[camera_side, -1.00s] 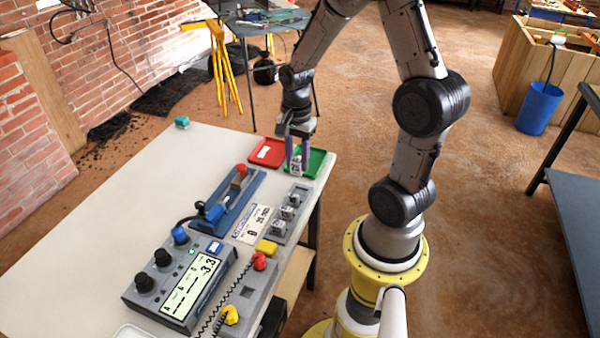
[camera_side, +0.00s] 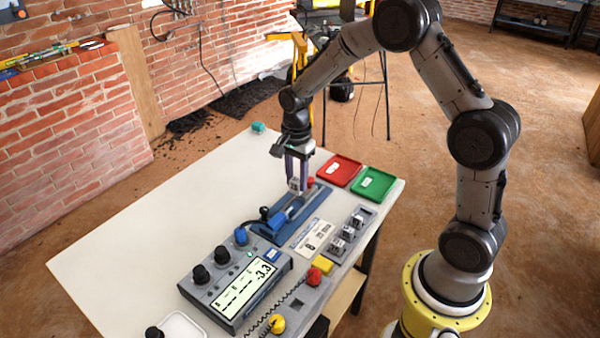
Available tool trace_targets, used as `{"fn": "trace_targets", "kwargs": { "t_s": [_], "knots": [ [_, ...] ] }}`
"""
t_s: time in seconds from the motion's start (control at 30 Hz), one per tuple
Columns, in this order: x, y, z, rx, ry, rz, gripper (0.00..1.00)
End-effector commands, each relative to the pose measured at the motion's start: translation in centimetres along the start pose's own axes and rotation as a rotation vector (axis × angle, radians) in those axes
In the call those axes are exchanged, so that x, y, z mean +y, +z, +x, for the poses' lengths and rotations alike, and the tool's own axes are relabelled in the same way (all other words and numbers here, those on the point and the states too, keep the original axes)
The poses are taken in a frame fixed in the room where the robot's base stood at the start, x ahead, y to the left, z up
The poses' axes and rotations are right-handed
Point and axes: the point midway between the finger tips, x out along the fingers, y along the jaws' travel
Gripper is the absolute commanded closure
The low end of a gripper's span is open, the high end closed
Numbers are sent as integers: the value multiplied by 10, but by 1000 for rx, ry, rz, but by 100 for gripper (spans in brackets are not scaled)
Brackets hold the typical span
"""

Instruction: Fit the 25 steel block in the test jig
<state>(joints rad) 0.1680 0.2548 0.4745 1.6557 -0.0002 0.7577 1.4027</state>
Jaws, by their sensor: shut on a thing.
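My gripper (camera_side: 297,172) points down over the far part of the blue test jig (camera_side: 313,209). It is shut on a small grey steel block (camera_side: 294,185), held upright between the fingertips. Any number on the block is too small to read. The block appears just above the jig; I cannot tell whether it touches. The jig's seat is partly hidden by the fingers and block.
A grey rack with several blocks (camera_side: 348,233) stands right of the jig, beside a printed card (camera_side: 313,237). A red tray (camera_side: 340,172) and a green tray (camera_side: 375,184) lie behind. A meter (camera_side: 235,287) reading -3.3 stands in front. The table's left is clear.

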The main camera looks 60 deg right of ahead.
Motion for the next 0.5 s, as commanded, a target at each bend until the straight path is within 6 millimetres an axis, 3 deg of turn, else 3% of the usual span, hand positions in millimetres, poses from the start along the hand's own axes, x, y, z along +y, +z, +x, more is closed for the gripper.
{"fn": "trace_targets", "kwargs": {
  "t_s": [0.5],
  "knots": [
    [0, 0, 33, 0, -2, 1, 100]
  ]
}}
